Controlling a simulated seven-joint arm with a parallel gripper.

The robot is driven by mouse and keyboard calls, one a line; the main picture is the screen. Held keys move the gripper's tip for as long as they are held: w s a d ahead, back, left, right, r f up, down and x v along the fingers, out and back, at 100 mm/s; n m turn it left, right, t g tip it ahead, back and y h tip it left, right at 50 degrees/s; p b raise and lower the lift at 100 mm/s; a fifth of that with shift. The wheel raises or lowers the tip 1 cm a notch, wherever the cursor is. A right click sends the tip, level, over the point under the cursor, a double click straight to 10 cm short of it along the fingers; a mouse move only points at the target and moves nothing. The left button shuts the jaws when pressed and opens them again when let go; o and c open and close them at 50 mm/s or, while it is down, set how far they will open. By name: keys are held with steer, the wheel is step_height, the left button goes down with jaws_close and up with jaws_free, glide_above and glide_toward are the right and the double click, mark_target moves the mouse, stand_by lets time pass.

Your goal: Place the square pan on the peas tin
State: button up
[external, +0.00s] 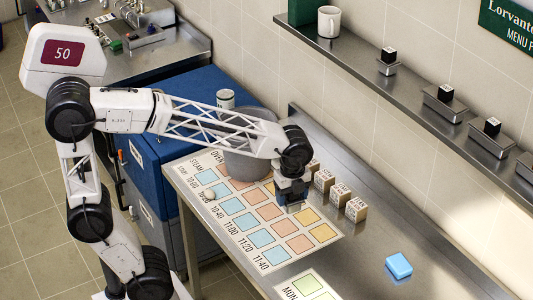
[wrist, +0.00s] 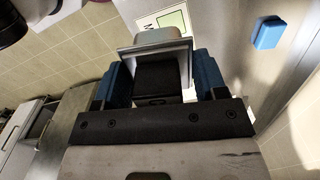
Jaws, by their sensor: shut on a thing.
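My gripper (external: 291,192) points down low over the printed mat, right of the large grey pot. In the wrist view its blue fingers (wrist: 162,78) are shut on a grey, square-rimmed metal thing (wrist: 155,46), which looks like the square pan. In the external view the gripper mostly hides it, and whether it touches the mat is unclear. A pale tin (external: 226,98) stands behind the pot. Its label is too small to read, so I cannot tell if it is the peas tin.
The grey pot (external: 251,152) stands on the counter's far part. Several labelled wooden blocks (external: 340,194) line the mat's right side, close to my gripper. A small pale ball (external: 209,195) lies on the mat (external: 240,237). A blue sponge (external: 398,265) lies right, with bare counter around it.

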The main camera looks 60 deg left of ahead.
steer(key=w+a+r+n, duration=0.1)
steer(key=w+a+n, duration=0.3)
steer(key=w+a, duration=0.55)
steer(key=w+a+r+n, duration=0.1)
steer(key=w+a+n, duration=0.35)
steer(key=a, duration=1.05)
steer(key=w+a+r+n, duration=0.1)
steer(key=w+a+n, duration=0.2)
steer(key=w+a, duration=0.75)
steer(key=s+a+f+n, duration=0.1)
steer(key=s+a+n, duration=0.2)
steer(key=a, duration=1.1)
steer(key=s+a+f+n, duration=0.2)
steer(key=s+a+n, duration=0.1)
steer(key=a, duration=1.1)
steer(key=s+a+f+n, duration=0.1)
steer(key=s+a+n, duration=0.15)
steer(key=a, duration=1.15)
step_height(320, 180, down, 11)
steer(key=shift+d+r, duration=0.15)
steer(key=shift+r, duration=0.05)
